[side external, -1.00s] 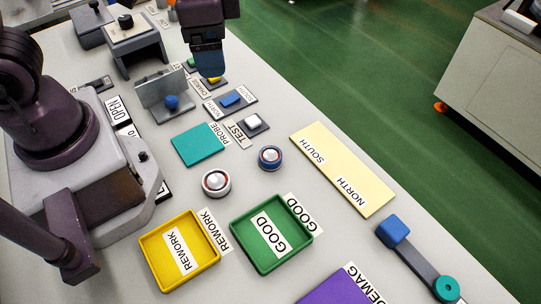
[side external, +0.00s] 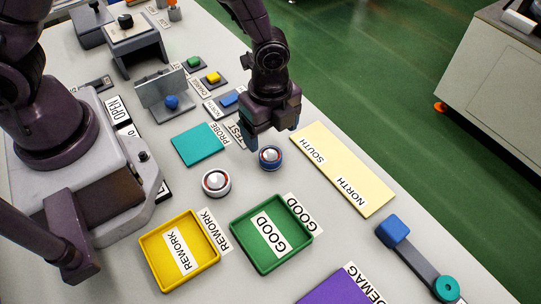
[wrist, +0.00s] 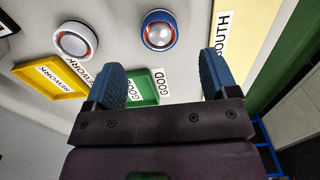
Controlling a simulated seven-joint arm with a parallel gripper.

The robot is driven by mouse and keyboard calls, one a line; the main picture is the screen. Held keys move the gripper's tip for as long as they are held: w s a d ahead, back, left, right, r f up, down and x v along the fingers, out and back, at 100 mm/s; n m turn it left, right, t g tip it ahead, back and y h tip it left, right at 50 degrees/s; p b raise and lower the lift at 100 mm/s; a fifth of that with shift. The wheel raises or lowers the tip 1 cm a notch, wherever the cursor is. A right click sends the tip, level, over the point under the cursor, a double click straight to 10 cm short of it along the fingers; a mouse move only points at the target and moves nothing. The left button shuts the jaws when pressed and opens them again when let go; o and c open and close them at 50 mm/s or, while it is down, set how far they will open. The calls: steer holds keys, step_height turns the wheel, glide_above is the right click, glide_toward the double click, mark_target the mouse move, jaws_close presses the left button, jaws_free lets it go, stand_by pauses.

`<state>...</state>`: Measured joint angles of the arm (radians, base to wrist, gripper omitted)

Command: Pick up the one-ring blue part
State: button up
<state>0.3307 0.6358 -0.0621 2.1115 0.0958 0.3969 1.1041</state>
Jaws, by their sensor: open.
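The blue part (side external: 270,158) stands on the table to the right of the teal pad; it is a round blue body with a red ring and a silver dome. It also shows in the wrist view (wrist: 159,30), ahead of the fingers. A similar white part (side external: 216,183) with a red ring stands to its left, also seen in the wrist view (wrist: 75,41). My gripper (side external: 268,138) is above and just behind the blue part in the side view. In the wrist view its two blue fingers (wrist: 165,82) are apart with nothing between them.
A yellow REWORK tray (side external: 209,262) and a green GOOD tray (side external: 264,264) lie nearer the camera. A pale yellow SOUTH-NORTH plate (side external: 340,165) lies to the right. A teal PROBE pad (side external: 197,146) and several button blocks lie behind. A purple pad (side external: 335,290) is at the front.

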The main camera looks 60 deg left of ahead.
mark_target(270, 155)
step_height(270, 155, down, 8)
steer(key=shift+d+r, duration=0.1)
steer(key=shift+r, duration=0.05)
stand_by(0.3)
steer(key=c, duration=1.2)
steer(key=shift+o, duration=0.2)
